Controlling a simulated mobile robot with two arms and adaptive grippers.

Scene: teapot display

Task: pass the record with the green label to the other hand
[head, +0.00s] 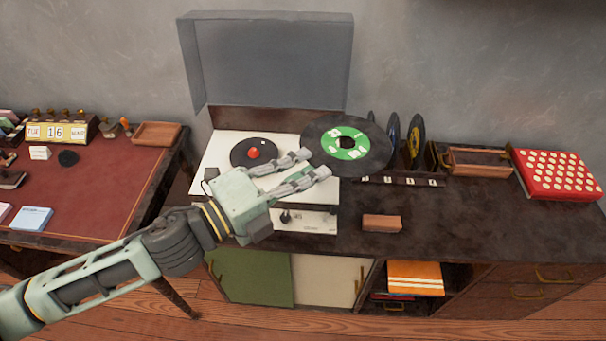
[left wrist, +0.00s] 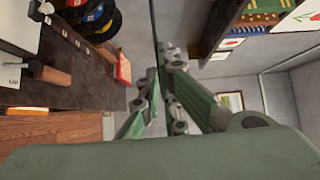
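The black record with the green label (head: 376,147) is held up tilted in front of the record rack in the head view, its label face showing. My left gripper (head: 316,163) is shut on the record's lower left edge. In the left wrist view the left gripper's fingertips (left wrist: 165,52) are close together, and the record (left wrist: 153,25) shows edge-on as a thin dark line running up from them. Part of the gripper behind the record is hidden in the head view. My right gripper is in neither view.
A turntable (head: 222,146) with a raised clear lid stands behind my left gripper. The rack (head: 400,181) holds other records. A wooden block (head: 382,223), a wooden tray (head: 480,168) and a red box (head: 560,190) lie on the dark cabinet. The cabinet's front right top is clear.

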